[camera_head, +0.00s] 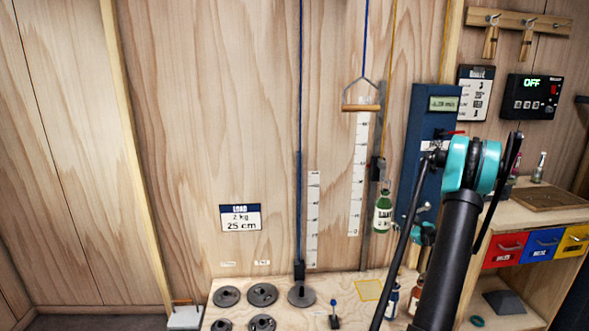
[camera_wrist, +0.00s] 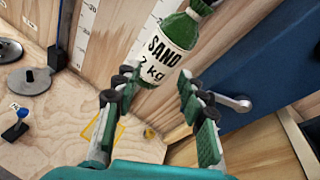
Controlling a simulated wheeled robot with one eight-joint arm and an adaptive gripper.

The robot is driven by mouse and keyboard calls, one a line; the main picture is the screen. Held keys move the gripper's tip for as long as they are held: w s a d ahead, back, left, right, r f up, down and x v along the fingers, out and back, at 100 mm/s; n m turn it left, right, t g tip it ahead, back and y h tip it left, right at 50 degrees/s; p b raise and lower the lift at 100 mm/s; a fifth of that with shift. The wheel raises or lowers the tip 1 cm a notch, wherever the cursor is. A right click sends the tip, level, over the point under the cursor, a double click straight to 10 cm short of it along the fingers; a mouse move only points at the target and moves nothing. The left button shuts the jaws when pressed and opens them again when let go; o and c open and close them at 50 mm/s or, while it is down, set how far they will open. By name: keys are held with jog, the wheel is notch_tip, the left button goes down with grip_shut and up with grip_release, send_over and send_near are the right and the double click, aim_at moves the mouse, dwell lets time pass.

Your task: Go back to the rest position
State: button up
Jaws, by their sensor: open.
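My gripper (camera_wrist: 157,95) is open in the wrist view, with its green-padded fingers spread apart. A green bottle (camera_wrist: 170,42) labelled "SAND 2 kg" is just beyond the fingertips, its lower end in line with the gap between them. I cannot tell whether a finger touches it. In the head view the bottle (camera_head: 383,213) hangs upright below the yellow cord, beside the wall rail. My gripper (camera_head: 425,233) shows there as a small teal part right of the bottle, partly hidden by my arm.
A blue panel (camera_head: 421,110) with a display stands right of the bottle. Grey weight discs (camera_head: 262,294) lie on the wooden bench (camera_head: 330,286). A wooden bar (camera_head: 361,108) hangs on a blue cord. Coloured drawers (camera_head: 541,243) are at right. The left wall area is clear.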

jog(key=s+a+r+n+g, duration=0.2)
jog(key=s+a+n+g, duration=0.1)
jog(key=s+a+n, duration=0.65)
jog(key=s+a+r+n+g, duration=0.35)
jog(key=s+a+n, duration=0.3)
jog(key=a, duration=0.65)
jog(key=s+a+f+n+g+h, duration=0.2)
jog(key=s+n, duration=0.4)
jog(key=s, duration=0.7)
jog(key=s+a+f+n+g+h, duration=0.2)
jog(key=s+n, duration=0.4)
jog(key=s, duration=0.7)
jog(key=shift+f+n, duration=0.3)
jog(key=shift+f, duration=0.4)
